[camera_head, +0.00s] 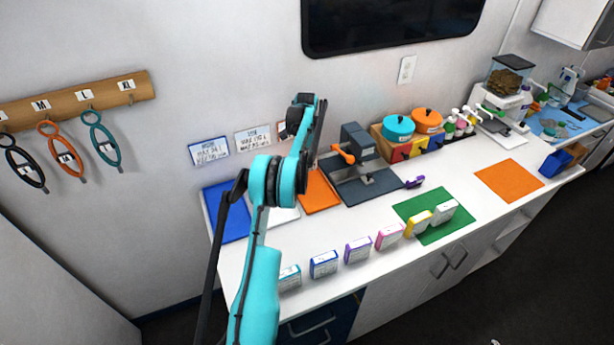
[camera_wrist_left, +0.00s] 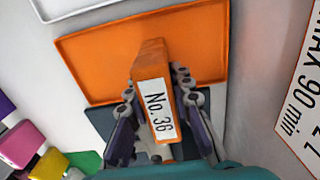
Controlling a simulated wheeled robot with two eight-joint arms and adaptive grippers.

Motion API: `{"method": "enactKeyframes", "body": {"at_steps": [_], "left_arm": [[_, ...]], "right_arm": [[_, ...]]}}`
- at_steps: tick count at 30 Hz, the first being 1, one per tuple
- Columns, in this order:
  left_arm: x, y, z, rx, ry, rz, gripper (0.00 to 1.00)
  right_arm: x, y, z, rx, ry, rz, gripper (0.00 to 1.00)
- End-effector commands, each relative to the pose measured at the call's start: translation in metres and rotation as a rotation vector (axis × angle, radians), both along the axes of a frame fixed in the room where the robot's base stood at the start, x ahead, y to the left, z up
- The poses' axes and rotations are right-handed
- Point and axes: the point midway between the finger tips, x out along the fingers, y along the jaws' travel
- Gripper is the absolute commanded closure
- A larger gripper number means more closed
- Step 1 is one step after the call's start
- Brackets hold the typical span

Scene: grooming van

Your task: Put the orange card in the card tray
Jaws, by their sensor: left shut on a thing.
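My left gripper (camera_wrist_left: 158,90) shows in the left wrist view, with its fingers shut on either side of the orange card (camera_wrist_left: 150,62). The card is a thick orange piece with a white label reading "No. 36". Behind it lies a flat orange tray with a raised rim (camera_wrist_left: 90,55); I cannot tell whether the card touches it. In the head view this orange tray (camera_head: 318,192) lies on the counter by the wall, partly behind my left arm. The gripper and card are hidden there by the arm. No tray bears a visible card-tray name. My right gripper is not seen.
A blue tray (camera_head: 228,212) and a white tray (camera_head: 283,217) lie left of the orange one. A dark machine with an orange lever (camera_head: 360,165) stands right of it. Several small labelled boxes (camera_head: 357,249) line the front. A green mat (camera_head: 455,228) lies to the right.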

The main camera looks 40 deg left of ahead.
Motion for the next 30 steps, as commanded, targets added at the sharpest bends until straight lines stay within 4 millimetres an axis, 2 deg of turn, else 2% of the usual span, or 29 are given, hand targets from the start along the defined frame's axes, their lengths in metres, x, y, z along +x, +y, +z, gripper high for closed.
{"method": "enactKeyframes", "body": {"at_steps": [12,24,25,26,27,30], "left_arm": [[0.000,0.000,-0.049,0.000,0.000,0.000,1.00],[0.000,-0.001,-0.055,0.000,0.000,0.000,1.00],[0.000,-0.001,-0.054,0.000,0.000,0.001,0.71],[0.000,-0.001,-0.053,0.000,0.000,0.001,0.63],[0.000,-0.001,-0.053,0.000,0.000,0.001,0.58],[0.000,-0.001,-0.053,0.000,0.000,0.001,0.58]], "right_arm": [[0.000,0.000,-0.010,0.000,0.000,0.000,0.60],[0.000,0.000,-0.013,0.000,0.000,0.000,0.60],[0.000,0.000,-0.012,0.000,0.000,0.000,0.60],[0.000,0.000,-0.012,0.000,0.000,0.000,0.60],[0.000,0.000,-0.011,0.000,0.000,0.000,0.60],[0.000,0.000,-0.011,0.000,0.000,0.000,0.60]]}}
